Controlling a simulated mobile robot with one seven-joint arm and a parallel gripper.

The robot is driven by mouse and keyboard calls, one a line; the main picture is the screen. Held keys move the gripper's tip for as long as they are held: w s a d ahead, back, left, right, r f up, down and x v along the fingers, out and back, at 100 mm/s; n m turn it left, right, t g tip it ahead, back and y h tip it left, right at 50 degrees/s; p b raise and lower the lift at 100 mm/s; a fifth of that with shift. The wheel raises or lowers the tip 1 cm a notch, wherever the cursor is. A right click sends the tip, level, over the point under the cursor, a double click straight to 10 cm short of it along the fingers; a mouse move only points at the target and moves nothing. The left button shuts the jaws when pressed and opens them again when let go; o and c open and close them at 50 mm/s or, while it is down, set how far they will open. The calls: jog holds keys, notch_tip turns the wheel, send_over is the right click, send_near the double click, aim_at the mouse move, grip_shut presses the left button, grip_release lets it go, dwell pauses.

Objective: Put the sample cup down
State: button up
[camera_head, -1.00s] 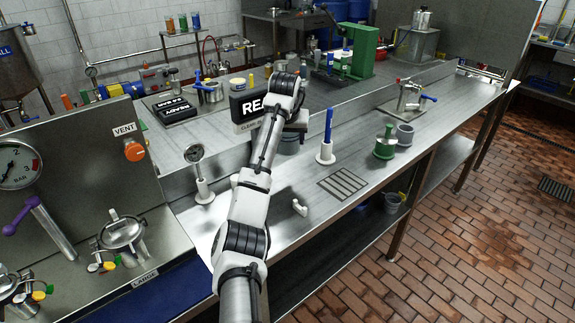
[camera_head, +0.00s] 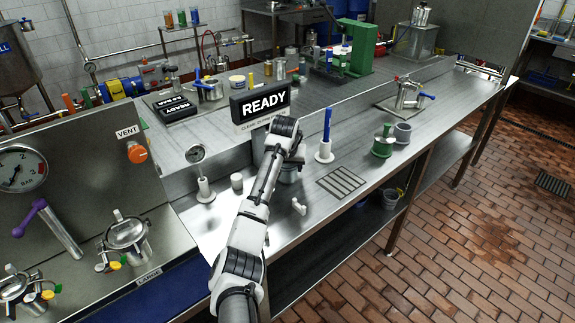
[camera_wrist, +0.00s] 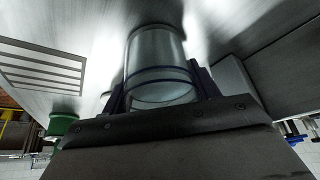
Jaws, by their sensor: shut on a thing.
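The sample cup (camera_wrist: 158,55) is a clear or shiny grey cylinder with a dark blue band, seen large in the wrist view. My gripper (camera_wrist: 161,90) is shut on it, with one dark finger on each side. In the head view my gripper (camera_head: 285,158) is low over the steel bench (camera_head: 262,215), in front of the READY sign. A grey part of the cup (camera_head: 289,174) shows under it; my arm hides the rest. I cannot tell whether the cup touches the bench.
A slotted grate (camera_head: 342,183) lies right of the cup. A white stand with a blue rod (camera_head: 325,150), a green pot (camera_head: 383,145) and a grey cup (camera_head: 402,132) stand further right. A small white fitting (camera_head: 299,206) lies nearer. The READY sign (camera_head: 264,105) stands behind.

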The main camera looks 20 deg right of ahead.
jog(key=shift+f, duration=0.1)
jog(key=o, duration=1.2)
jog(key=b+v, duration=0.2)
jog(key=v, duration=1)
jog(key=shift+b, duration=0.4)
